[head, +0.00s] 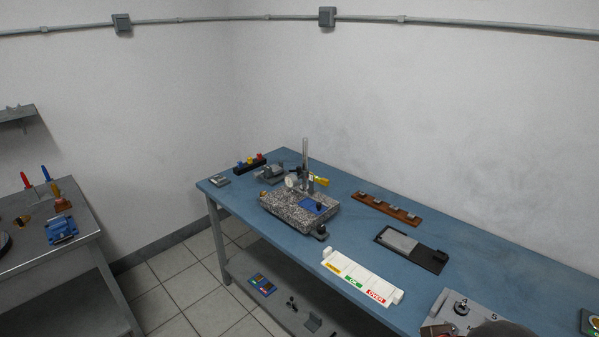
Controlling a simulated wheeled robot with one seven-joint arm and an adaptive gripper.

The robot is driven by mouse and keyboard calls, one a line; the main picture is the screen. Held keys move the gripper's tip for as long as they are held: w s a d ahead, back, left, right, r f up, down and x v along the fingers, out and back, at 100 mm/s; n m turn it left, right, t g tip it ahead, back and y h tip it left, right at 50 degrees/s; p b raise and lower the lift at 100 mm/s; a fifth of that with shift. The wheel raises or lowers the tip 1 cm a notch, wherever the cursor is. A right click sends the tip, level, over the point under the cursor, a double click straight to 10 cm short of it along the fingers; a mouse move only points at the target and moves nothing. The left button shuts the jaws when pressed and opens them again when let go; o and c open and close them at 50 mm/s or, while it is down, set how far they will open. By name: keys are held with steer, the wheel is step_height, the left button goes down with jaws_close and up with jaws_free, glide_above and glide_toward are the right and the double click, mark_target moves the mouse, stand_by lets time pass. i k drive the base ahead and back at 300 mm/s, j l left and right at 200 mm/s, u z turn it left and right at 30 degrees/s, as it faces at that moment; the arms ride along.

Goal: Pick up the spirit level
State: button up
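I cannot make out the spirit level for certain. A small yellow piece (321,181) shows beside the upright post on the granite stand (292,212), on the blue table (460,255); it is too small to tell what it is. A grey flat bar (398,240) lies in a black tray (436,262) to the right of the stand. My gripper is not clearly in view. A dark rounded shape at the bottom edge may be part of my arm.
A brown rack (387,209) stands behind the tray. A white sorting tray (362,277) with coloured labels lies at the front edge. A numbered grey plate (470,309) is at the lower right. A metal bench (40,245) with tools stands at the left.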

mark_target(323, 181)
steer(key=i+j, duration=0.25)
steer(key=j+z, duration=0.1)
steer(key=z, duration=0.55)
steer(key=i+j+z, duration=0.15)
steer(key=j+z, duration=0.25)
steer(key=i+j+z, duration=0.15)
steer(key=j+z, duration=1.1)
steer(key=j, duration=0.55)
steer(key=k+j+z, duration=0.1)
steer(key=j, duration=0.45)
steer(key=k+j, duration=0.15)
steer(key=j, duration=0.95)
steer(key=k+z, duration=0.05)
